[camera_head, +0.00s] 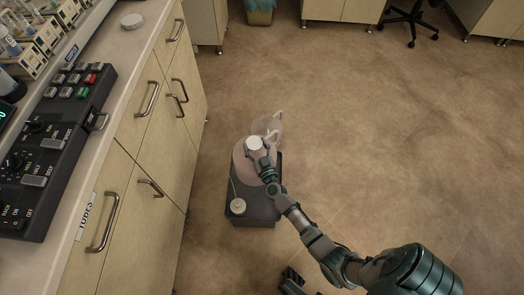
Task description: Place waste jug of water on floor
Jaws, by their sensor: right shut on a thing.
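A translucent jug (242,168) with a white cap (254,143) is beside the wooden cabinets, near the middle of the view. My right gripper (267,164) is shut on the jug near its top; the fingers are small and partly merge with it. The jug overlaps the far part of a dark grey box (254,213) on the floor (380,140). I cannot tell whether the jug touches the box or hangs above it. A second translucent jug (268,125) with a pale handle or spout shows just behind. My left gripper is not clearly seen.
A round white cap (238,206) with a thin tube lies on the dark box. Cabinets (137,200) and a counter with a dark control panel (55,145) line the left. A bin (260,13) and chair (409,20) stand far back. Floor at right is clear.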

